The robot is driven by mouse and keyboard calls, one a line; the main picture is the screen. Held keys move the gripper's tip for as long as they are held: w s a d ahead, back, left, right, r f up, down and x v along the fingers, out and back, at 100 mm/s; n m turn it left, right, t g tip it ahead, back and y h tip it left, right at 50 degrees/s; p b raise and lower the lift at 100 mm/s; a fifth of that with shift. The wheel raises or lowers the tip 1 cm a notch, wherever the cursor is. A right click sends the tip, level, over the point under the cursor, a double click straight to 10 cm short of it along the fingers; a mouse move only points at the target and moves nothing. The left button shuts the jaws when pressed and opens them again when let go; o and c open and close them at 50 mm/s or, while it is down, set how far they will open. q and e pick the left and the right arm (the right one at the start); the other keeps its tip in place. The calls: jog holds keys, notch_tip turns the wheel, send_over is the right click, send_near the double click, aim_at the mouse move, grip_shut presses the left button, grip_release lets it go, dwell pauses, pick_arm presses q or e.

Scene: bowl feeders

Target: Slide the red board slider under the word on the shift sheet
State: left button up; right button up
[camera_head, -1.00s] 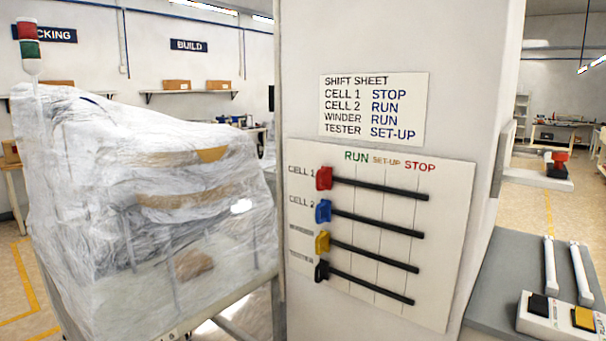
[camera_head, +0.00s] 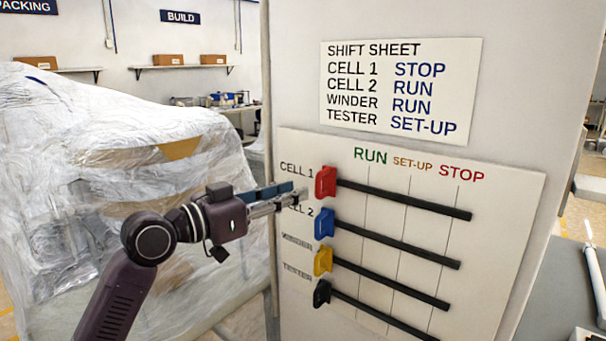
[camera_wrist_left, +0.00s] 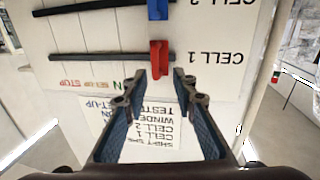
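The red slider (camera_head: 325,182) is at the left end of the CELL 1 rail (camera_head: 405,199), left of the RUN line. It also shows in the wrist view (camera_wrist_left: 158,58), ahead of and between the fingertips. My left gripper (camera_head: 302,196) is open, just left of the red slider and pointing at the board; no grip on the slider shows. The shift sheet (camera_head: 400,92) reads CELL 1 STOP, CELL 2 RUN, WINDER RUN, TESTER SET-UP. On the board (camera_head: 500,225), the STOP heading (camera_head: 461,172) is at the right. My right gripper is out of view.
Blue (camera_head: 324,222), yellow (camera_head: 322,261) and black (camera_head: 321,293) sliders sit at the left ends of the lower rails, the blue one close below the red. A plastic-wrapped machine (camera_head: 60,130) stands left of the pillar. The board right of the sliders is clear.

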aim_at(319, 180)
pick_arm(q)
jog(key=d, duration=0.1)
jog(key=w+d+r+p, duration=0.1)
jog(key=d, duration=0.1)
jog(key=shift+w+d+r, duration=0.2)
jog(key=shift+w, duration=0.2)
jog(key=x, duration=0.1)
jog(key=p+x, duration=0.1)
jog(key=x, duration=0.1)
jog(key=shift+w+f, duration=0.2)
jog(key=shift+f, duration=0.05)
jog(key=shift+w+d, duration=0.1)
grip_shut()
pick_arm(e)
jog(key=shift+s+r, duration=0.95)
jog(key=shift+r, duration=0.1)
